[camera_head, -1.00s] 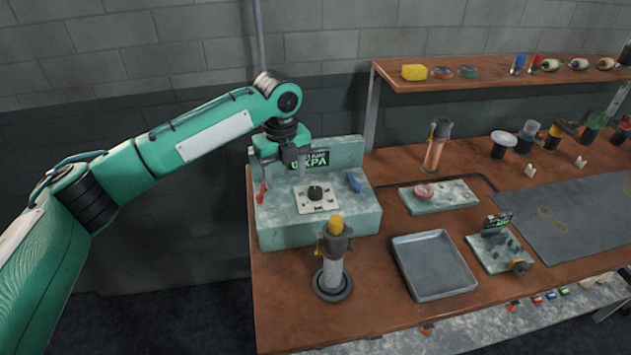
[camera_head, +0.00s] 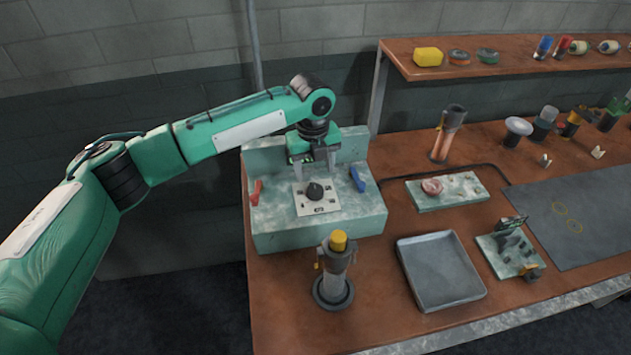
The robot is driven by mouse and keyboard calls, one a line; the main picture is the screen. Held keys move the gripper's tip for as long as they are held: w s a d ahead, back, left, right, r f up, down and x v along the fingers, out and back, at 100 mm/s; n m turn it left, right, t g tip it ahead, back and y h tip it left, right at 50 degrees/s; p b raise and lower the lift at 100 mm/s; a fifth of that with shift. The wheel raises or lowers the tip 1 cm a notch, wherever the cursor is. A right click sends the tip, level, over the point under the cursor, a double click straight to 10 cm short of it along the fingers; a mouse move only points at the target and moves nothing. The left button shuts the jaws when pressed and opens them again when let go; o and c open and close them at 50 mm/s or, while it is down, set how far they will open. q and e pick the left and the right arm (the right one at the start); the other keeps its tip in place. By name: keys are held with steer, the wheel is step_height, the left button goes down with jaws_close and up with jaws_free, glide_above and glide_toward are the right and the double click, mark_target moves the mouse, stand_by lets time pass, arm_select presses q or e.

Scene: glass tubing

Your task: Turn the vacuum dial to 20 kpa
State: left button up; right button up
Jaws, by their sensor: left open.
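The vacuum dial is a small black knob (camera_head: 315,191) on a pale square plate (camera_head: 328,205) on top of the mottled green-grey vacuum unit (camera_head: 290,237). A red lever (camera_head: 256,192) stands left of the dial and a blue lever (camera_head: 357,179) right of it. My left gripper (camera_head: 314,176) points down, open and empty, with its fingertips just above and behind the dial. I cannot tell whether they touch it. The gripper and wrist cover most of the unit's upright back panel, so its readout is hidden. My right gripper is not in view.
A yellow-topped cylinder on a round base (camera_head: 335,280) stands in front of the unit. A grey tray (camera_head: 440,270) lies to its right. A copper-coloured tube (camera_head: 447,135) and a small slab (camera_head: 447,191) stand further back. A shelf (camera_head: 505,65) runs along the back right.

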mark_target(316, 189)
arm_select(q)
step_height(316, 189, down, 6)
steer(key=shift+w+d+p, duration=0.1)
steer(key=shift+p, duration=0.65)
steer(key=shift+f, duration=0.7)
steer(key=c, duration=1)
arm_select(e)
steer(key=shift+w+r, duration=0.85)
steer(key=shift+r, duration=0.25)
